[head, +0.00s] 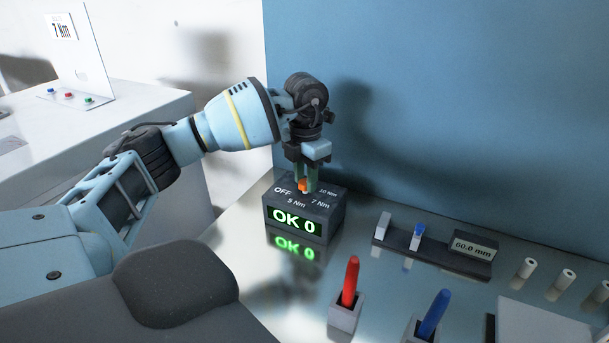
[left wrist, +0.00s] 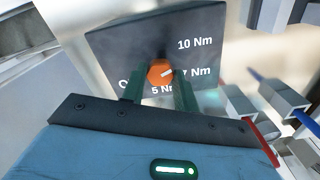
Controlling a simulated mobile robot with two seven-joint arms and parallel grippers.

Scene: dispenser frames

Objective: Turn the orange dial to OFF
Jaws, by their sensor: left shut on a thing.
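The orange dial (head: 304,186) sits on top of a dark grey box (head: 327,218) with a green display reading "OK 0". The labels OFF, 5 Nm, 7 Nm and 10 Nm surround the dial. My left gripper (head: 305,181) comes down from above and is shut on the dial. In the left wrist view the dial (left wrist: 160,72) shows between the two green fingers (left wrist: 158,88). Its white mark points right, roughly toward 7 Nm. The fingers partly hide the OFF and 7 Nm labels there. My right gripper is not in view.
A blue wall (head: 440,100) stands behind the shiny table. To the right are a dark rack (head: 460,262) with a "60.0 mm" display, a red marker (head: 350,282) and a blue marker (head: 433,314) in holders, and white cylinders (head: 564,281). A white counter (head: 130,110) is at left.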

